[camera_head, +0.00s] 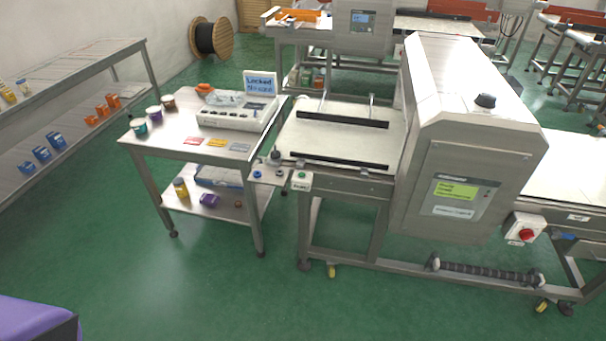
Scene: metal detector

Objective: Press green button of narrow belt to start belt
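A small pale button box (300,185) with a green button (302,175) on top sits at the front left corner of the metal detector's conveyor frame. The light conveyor belt (345,137), with two dark bars across it, runs into the big pale metal detector housing (470,145). A lit yellow-green panel (457,192) is on the housing's front. A box with a red button (526,235) is mounted at the right. The writing on the button box is too small to read. Neither of my grippers is in view.
A steel side table (180,145) with jars, coloured cards and a "Locked" sign (260,84) stands left of the conveyor. A shelf (75,110) lines the left wall. Another conveyor machine (360,35) stands behind. The green floor (225,290) in front is clear.

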